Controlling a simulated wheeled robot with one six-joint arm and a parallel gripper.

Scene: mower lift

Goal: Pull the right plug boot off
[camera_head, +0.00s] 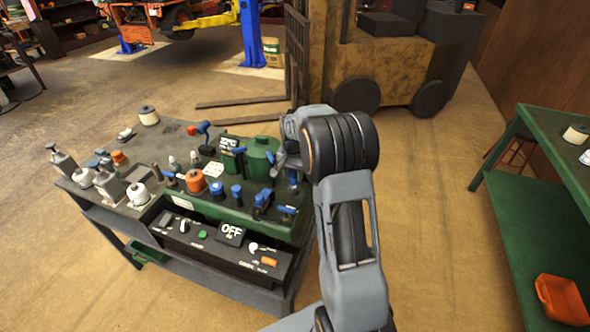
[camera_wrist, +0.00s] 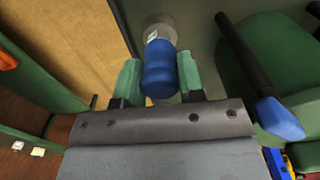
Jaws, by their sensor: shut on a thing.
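My gripper (camera_head: 290,160) reaches down over the right end of the green machine on the bench. In the wrist view its green finger pads (camera_wrist: 158,78) stand either side of a blue boot (camera_wrist: 160,62), shut on it. The boot is a short blue cylinder in line with a grey round base (camera_wrist: 157,27) with a small white label. I cannot tell whether boot and base are still joined. In the head view the gripper and arm hide most of this spot. Two other blue caps (camera_head: 237,193) stand further left on the machine.
A green round tank (camera_head: 262,157) stands just left of my gripper. A black lever with a blue tip (camera_wrist: 278,118) lies close to the right finger. An OFF-labelled panel (camera_head: 232,235) is at the front. A green table (camera_head: 520,205) stands at right, with open floor between.

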